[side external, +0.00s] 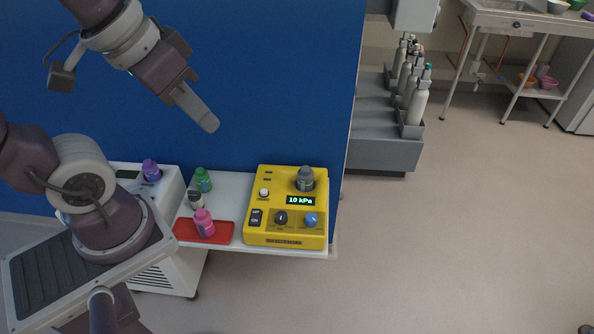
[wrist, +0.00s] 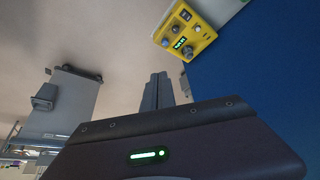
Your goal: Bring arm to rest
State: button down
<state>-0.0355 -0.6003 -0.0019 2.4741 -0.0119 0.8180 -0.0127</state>
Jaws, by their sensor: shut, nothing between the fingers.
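My gripper (side external: 207,122) is shut and empty in the side external view. It hangs in the air in front of the blue wall panel, above and to the left of the yellow device, apart from everything. In the wrist view my gripper's shut fingers (wrist: 157,88) point away from the camera, with nothing between them. The yellow device (side external: 258,222) stands on the white shelf, its display reading 10 kPa. It also shows at the top of the wrist view (wrist: 176,24).
On the white shelf (side external: 236,186) are a red tray (side external: 222,236), a pink bottle (side external: 204,224), a green-capped bottle (side external: 203,180) and a dark-capped bottle (side external: 195,200). A purple-capped bottle (side external: 151,170) stands left. Several gas cylinders (side external: 418,104) stand in a grey rack (side external: 372,150).

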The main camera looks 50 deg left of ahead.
jog(key=shift+s+d+r+m, duration=0.15)
jog(key=shift+s, duration=0.65)
jog(key=shift+s+d+r+m, duration=0.1)
jog(key=shift+s+m, duration=0.05)
jog(key=shift+s, duration=0.6)
